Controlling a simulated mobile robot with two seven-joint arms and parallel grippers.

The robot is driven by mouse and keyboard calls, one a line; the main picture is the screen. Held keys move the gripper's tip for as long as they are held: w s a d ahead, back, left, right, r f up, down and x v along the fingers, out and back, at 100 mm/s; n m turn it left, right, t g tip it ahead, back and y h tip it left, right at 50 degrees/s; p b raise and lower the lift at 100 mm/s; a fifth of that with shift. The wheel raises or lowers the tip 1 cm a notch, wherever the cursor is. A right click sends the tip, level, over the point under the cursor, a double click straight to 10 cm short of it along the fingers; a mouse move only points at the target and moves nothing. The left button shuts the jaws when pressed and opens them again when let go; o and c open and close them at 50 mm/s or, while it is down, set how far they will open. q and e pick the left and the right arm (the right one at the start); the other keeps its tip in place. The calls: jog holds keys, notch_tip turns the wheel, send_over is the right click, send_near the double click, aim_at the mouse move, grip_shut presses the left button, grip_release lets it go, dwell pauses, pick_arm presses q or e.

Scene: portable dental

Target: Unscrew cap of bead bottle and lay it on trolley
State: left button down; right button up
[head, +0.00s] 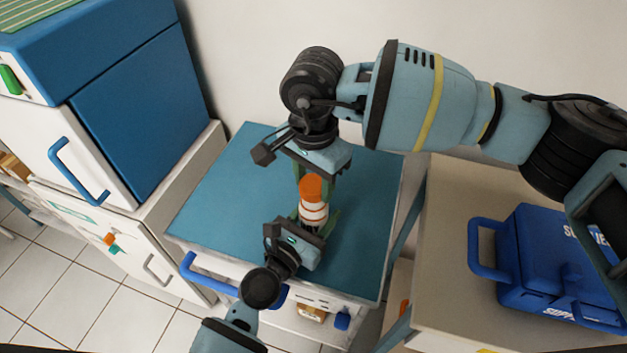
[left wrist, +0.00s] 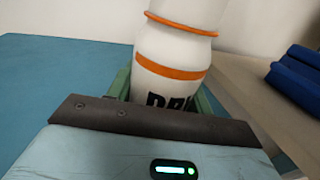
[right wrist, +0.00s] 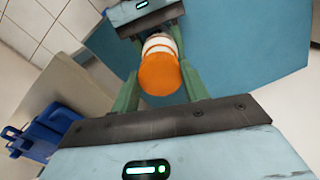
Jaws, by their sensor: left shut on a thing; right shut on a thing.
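The bead bottle (head: 313,213) is white with orange bands and stands over the blue-topped trolley (head: 222,197); the left wrist view shows its body (left wrist: 170,60) with part of dark lettering. Its orange cap (head: 311,187) is at the top, in line with the bottle; it also shows in the right wrist view (right wrist: 160,74). I cannot tell whether it is loose. My left gripper (head: 316,222) is shut on the bottle's body from the near side. My right gripper (head: 313,182) is shut on the cap from the far side, one green finger on each side. The bottle's base is hidden.
The rest of the trolley top is bare. A blue case (head: 545,260) lies on a beige surface (head: 450,215) at the right. A white and blue cabinet (head: 95,150) stands at the left. A blue handle (head: 205,275) projects from the trolley's front.

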aim_at(314, 183)
jog(key=shift+r, duration=0.1)
jog(key=shift+r, duration=1.95)
pick_arm(q)
jog(key=c, duration=0.5)
grip_release()
jog(key=shift+s+a+f, duration=0.1)
jog(key=shift+s+a, duration=0.2)
jog(key=shift+s, duration=0.1)
jog(key=b+v, duration=0.1)
jog(key=v, duration=0.9)
jog(key=shift+f, duration=0.1)
pick_arm(e)
notch_tip(314, 183, down, 2)
jog(key=shift+f, duration=0.1)
pick_arm(q)
jog(key=shift+s+a, duration=0.25)
jog(key=shift+s, duration=0.2)
pick_arm(e)
jog(key=shift+f, duration=0.15)
